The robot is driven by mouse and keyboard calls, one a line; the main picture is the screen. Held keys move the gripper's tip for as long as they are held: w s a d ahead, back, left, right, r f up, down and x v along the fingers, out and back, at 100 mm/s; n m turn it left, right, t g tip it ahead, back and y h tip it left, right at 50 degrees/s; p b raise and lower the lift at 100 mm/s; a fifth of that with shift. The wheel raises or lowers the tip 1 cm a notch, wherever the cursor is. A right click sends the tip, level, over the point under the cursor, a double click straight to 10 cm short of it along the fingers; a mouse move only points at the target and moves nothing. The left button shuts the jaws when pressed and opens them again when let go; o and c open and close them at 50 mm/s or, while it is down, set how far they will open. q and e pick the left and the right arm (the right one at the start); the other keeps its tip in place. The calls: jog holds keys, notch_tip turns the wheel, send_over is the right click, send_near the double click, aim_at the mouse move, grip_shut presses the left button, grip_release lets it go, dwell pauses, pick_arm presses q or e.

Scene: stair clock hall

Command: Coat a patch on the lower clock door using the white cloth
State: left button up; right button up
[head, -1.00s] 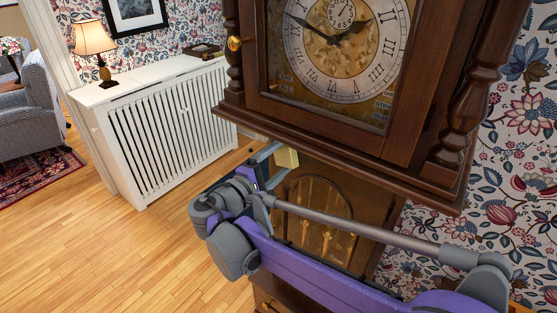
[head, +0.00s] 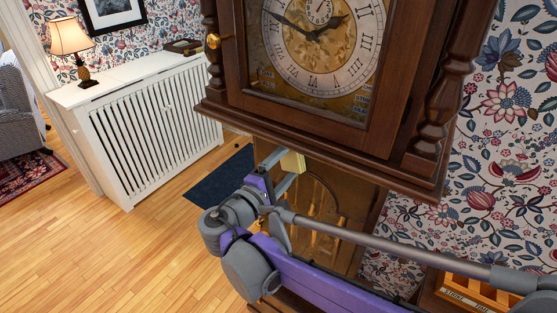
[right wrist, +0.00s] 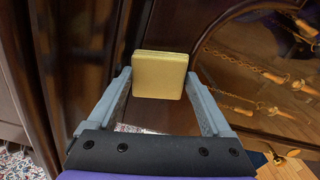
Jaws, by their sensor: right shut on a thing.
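The lower clock door (head: 364,212) is dark wood with an arched glass, partly hidden behind my right arm in the head view. The right wrist view shows the door's glass (right wrist: 232,72) with brass chains and dangling parts behind it. My right gripper (head: 283,164) is at the upper left of this door, just under the clock's upper case. It is shut on a pale yellow, block-like pad (head: 293,162), which also shows between the fingers in the right wrist view (right wrist: 159,78). I cannot tell whether the pad touches the wood. No plainly white cloth shows. My left gripper is out of view.
The upper clock case (head: 330,135) overhangs close above my right gripper. A white radiator cover (head: 150,130) with a lamp (head: 75,45) stands at the left. A dark blue mat (head: 222,178) lies on the floor. A wooden box (head: 478,292) is at the lower right. The floor at left is clear.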

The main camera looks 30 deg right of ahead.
aim_at(351, 179)
jog(key=shift+s+d+p, duration=0.15)
jog(key=shift+s+d, duration=0.15)
jog(key=shift+s, duration=0.35)
jog(key=shift+s+d+p, duration=0.1)
jog(key=shift+s+d, duration=0.15)
jog(key=shift+s, duration=0.35)
jog(key=shift+s+d+p, duration=0.15)
jog(key=shift+s+d, duration=0.15)
jog(key=shift+s, duration=0.35)
jog(key=shift+s+d+r+p, duration=0.15)
jog(key=shift+s+d, duration=0.1)
jog(key=shift+s, duration=0.3)
jog(key=shift+s+d+f+p, duration=0.1)
jog(key=shift+s+d+p, duration=0.1)
jog(key=shift+s, duration=0.35)
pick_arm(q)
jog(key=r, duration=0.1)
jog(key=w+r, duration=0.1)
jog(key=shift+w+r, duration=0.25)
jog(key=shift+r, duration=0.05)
pick_arm(e)
jog(key=shift+s+d, duration=0.15)
jog(key=shift+s, duration=0.25)
